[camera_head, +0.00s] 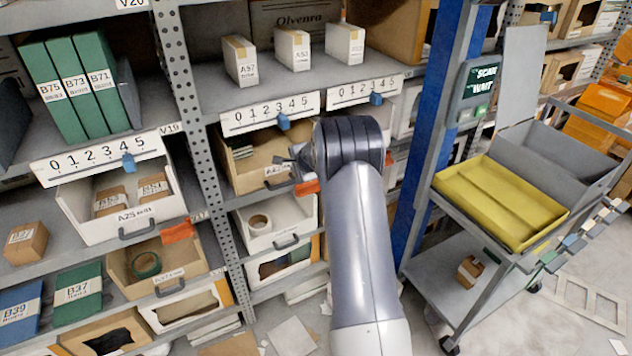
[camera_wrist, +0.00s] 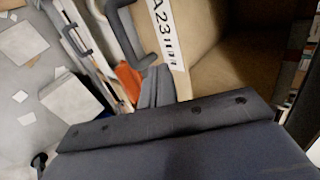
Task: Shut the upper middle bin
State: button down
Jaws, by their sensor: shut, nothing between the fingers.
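The upper middle bin (camera_head: 255,168) is a cardboard-brown drawer under the shelf strip of the middle bay. It stands partly out, and its open top and some contents show. In the wrist view its front carries the label A23 (camera_wrist: 168,35) and a dark handle (camera_wrist: 140,38), seen steeply tilted. My gripper (camera_head: 297,160) is at the right end of the bin's front, partly hidden by my wrist. Its grey fingers (camera_wrist: 158,90) are shut and empty, close to the front below the label. I cannot tell whether they touch it.
A white bin (camera_head: 270,222) with a tape roll stands below. The white A25 bin (camera_head: 122,208) juts out on the left. An orange flag (camera_head: 307,187) is close to my gripper. A blue post (camera_head: 425,130) and a cart with a yellow tray (camera_head: 500,203) stand right.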

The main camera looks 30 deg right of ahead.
jog(key=b+v, duration=0.1)
jog(key=v, duration=0.9)
jog(key=shift+b, duration=0.3)
jog(key=shift+w+f, duration=0.1)
jog(key=shift+f, duration=0.05)
